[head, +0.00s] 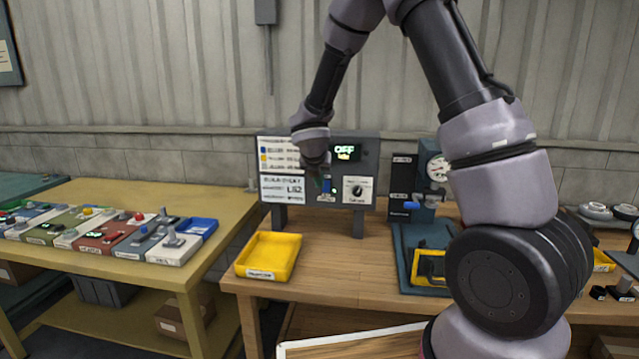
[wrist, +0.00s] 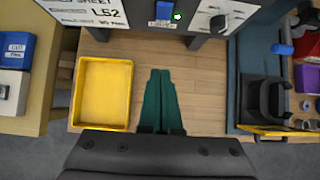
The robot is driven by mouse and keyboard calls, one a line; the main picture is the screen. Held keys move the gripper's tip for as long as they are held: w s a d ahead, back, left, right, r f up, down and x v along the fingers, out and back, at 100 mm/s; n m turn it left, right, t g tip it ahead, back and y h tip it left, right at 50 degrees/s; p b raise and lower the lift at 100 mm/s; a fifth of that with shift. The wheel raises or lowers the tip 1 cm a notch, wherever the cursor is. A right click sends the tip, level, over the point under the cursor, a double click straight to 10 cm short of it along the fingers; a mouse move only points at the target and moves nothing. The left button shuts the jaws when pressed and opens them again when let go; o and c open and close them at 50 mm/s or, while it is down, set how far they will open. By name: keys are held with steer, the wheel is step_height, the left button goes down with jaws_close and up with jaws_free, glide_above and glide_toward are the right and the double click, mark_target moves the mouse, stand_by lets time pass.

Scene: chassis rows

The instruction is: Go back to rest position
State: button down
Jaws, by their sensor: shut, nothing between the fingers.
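My gripper (wrist: 160,75) shows in the wrist view with its two green fingers together and nothing between them. It is above the wooden bench (wrist: 205,75), pointing toward the panel. In the head view my arm reaches across to the grey control panel (head: 282,207), and its end is in front of the panel, hiding part of it. The panel has a lit green display reading OFF (head: 345,150), a dial (head: 357,190) and a blue switch (wrist: 164,10) with a green light beside it. I cannot tell from the frames whether the fingers touch the panel.
An empty yellow tray (head: 268,257) is on the bench left of the panel. A dark press-like device with a gauge (head: 438,168) stands on the right. A yellow table (head: 80,193) with several small switch boxes is at the left. Bench space below the panel is clear.

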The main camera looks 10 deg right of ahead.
steer(key=s+d+r+m+g, duration=0.1)
steer(key=s+d+r+m, duration=1.25)
steer(key=r+m, duration=0.45)
steer(key=s+a+r+m+y, duration=0.1)
steer(key=s+r+m+y, duration=0.1)
steer(key=s+m, duration=0.7)
steer(key=s+a+r+m+t+y, duration=0.1)
steer(key=s+a+r+m+y, duration=0.1)
steer(key=s+m, duration=0.7)
steer(key=shift+s+a+r+m, duration=0.15)
steer(key=shift+s+r+m, duration=0.15)
steer(key=shift+s+r, duration=0.4)
steer(key=shift+y, duration=0.3)
